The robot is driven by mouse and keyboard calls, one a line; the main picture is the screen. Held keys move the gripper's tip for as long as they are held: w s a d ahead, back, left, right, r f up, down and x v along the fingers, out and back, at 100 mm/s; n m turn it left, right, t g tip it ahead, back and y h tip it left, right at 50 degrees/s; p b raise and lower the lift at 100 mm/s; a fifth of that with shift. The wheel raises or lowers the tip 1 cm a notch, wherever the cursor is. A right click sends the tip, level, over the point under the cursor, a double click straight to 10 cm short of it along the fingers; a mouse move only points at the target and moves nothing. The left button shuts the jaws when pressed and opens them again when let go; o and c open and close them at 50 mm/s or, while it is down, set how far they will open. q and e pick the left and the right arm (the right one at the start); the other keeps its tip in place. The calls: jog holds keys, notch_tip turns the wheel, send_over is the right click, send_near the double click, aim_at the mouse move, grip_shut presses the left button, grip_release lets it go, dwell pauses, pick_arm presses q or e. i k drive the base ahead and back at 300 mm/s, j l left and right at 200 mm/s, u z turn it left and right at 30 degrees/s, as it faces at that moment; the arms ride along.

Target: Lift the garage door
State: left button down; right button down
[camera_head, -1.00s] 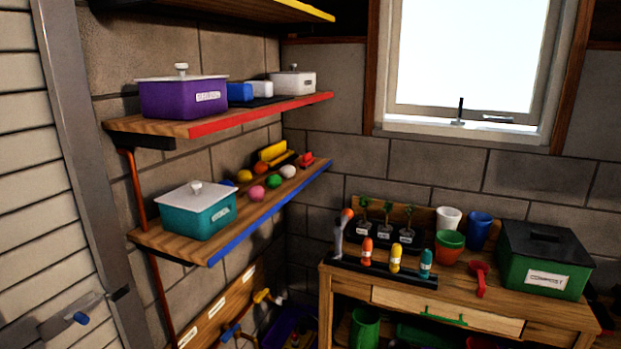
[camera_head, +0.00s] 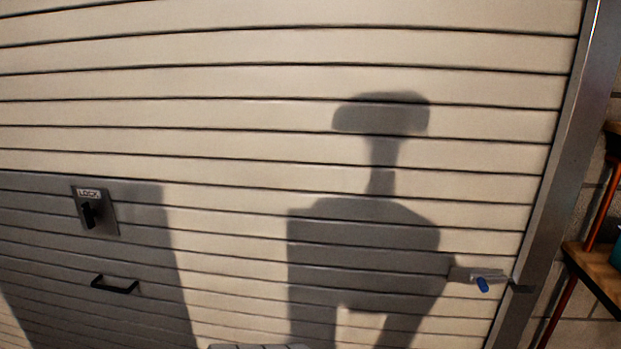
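The garage door (camera_head: 230,120) fills most of the head view, a cream panel with horizontal slats, and it is down as far as I see. A lock plate (camera_head: 95,211) marked LOCK, with a dark knob, is on its left part. A black pull handle (camera_head: 115,285) sits below the lock. A metal latch with a blue knob (camera_head: 482,285) is at the door's right edge, next to the frame. The door's bottom edge is out of view. Neither of my grippers is in view.
The grey metal door frame (camera_head: 553,165) runs up the right side. Beyond it are a block wall and a wooden shelf (camera_head: 597,270) on a red upright. Shadows, one robot-shaped, fall on the door.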

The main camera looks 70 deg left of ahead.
aim_at(316, 173)
jog(key=u, duration=3.65)
